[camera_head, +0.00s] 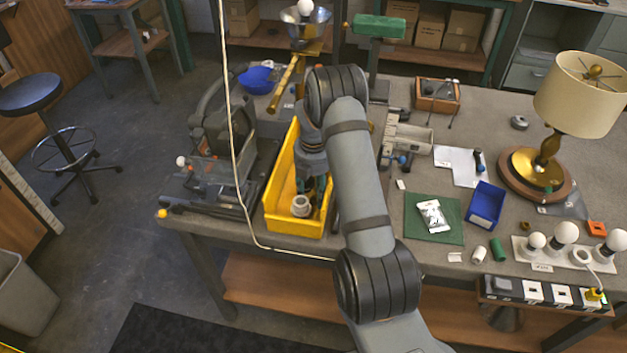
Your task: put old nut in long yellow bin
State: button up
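The long yellow bin (292,224) stands on the workbench left of my arm, its long side running away from the camera. My gripper (309,192) reaches down into the bin, largely hidden by my own wrist and arm. A small pale ring-shaped part (300,206), which may be the old nut, shows inside the bin near its front end, just below my gripper. I cannot tell whether it rests on the bin floor or touches the fingers. The fingertips are too small and covered to tell whether they are open or shut.
A vise-like machine (215,130) stands close left of the bin. A table lamp (585,95) stands at the right. A blue bin (486,203), a green mat (433,218) and a board with bulbs (560,254) lie right of my arm. A cord (236,150) hangs in front of the bench.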

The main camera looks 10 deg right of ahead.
notch_tip(320, 180, up, 11)
jog(key=shift+r+b, duration=0.15)
jog(key=shift+b, duration=0.2)
jog(key=shift+s, duration=0.1)
